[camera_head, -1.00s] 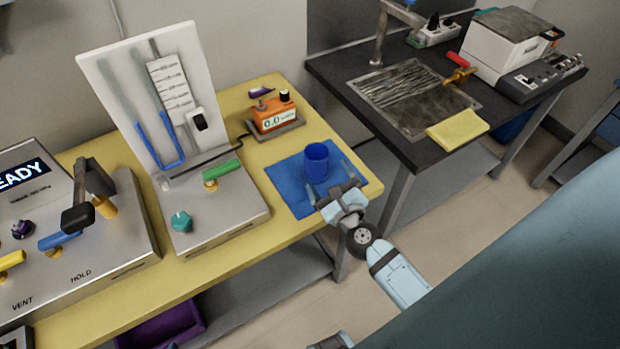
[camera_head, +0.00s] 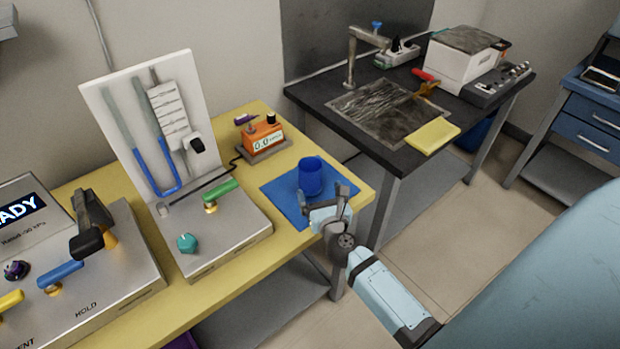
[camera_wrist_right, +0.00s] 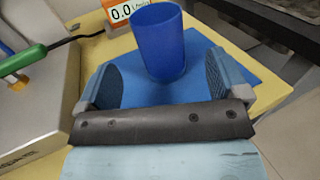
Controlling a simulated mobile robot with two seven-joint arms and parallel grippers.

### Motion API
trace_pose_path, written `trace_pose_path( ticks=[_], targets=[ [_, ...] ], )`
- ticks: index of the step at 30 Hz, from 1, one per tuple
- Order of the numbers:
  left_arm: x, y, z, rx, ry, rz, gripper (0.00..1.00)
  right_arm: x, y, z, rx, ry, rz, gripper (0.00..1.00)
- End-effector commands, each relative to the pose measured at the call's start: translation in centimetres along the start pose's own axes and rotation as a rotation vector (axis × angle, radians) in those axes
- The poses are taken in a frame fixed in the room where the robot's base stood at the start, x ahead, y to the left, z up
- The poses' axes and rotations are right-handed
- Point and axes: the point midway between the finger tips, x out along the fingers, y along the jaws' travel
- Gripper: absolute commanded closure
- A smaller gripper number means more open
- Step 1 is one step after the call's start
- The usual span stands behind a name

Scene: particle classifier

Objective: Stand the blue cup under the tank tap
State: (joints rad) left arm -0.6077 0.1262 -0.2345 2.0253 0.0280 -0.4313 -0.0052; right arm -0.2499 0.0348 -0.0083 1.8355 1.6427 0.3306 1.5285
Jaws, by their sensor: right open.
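The blue cup (camera_head: 312,176) stands upright on a blue mat (camera_head: 276,191) at the right end of the yellow table. My right gripper (camera_head: 324,193) is open at the cup's near side. In the right wrist view its fingers (camera_wrist_right: 162,72) stand left and right of the cup (camera_wrist_right: 155,38), with gaps on both sides; I cannot tell how far the cup is between them. A brass tap with a red handle (camera_head: 426,86) projects from a white box-like tank (camera_head: 462,62) on the dark table. My left gripper is out of view.
On the dark table, a metal tray (camera_head: 350,118) lies below the brass tap, with a grey post faucet (camera_head: 350,65) behind and a yellow sponge (camera_head: 433,138) in front. An orange meter (camera_head: 263,137) stands behind the cup. A gap separates the two tables.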

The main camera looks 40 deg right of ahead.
Motion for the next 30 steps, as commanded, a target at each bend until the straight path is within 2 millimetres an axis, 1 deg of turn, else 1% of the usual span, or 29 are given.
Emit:
trace_pose_path(
  ticks=[1, 3, 6, 11, 18, 20, 23, 29, 30],
  targets=[
    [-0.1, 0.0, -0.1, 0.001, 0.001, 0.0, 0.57, 1.1, 0.0, 0.2, 0.0, -0.001, 0.0, 0.07],
    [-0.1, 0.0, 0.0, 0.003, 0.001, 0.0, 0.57, 2.2, 0.0, 0.1, 0.0, -0.001, 0.0, 0.07],
    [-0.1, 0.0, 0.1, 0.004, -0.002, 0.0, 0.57, 3.3, 0.0, 0.1, -0.001, 0.0, 0.0, 0.07],
    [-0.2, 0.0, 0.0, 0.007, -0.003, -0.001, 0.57, 4.3, 0.0, 0.1, 0.0, -0.001, 0.001, 0.07],
    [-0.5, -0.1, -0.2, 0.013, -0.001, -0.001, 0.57, 7.8, 0.2, 0.2, -0.002, -0.001, 0.002, 0.07],
    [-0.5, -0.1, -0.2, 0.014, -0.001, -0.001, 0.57, 8.4, 0.2, 0.2, -0.001, -0.001, 0.002, 0.07],
    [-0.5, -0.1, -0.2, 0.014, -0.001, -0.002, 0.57, 8.9, 0.2, 0.1, 0.0, 0.001, 0.001, 0.07],
    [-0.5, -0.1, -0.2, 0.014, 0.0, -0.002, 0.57, 9.0, 0.2, 0.1, 0.0, 0.001, 0.001, 0.07],
    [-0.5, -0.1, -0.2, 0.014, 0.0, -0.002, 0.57, 9.0, 0.2, 0.1, 0.0, 0.001, 0.001, 0.14]
  ],
)
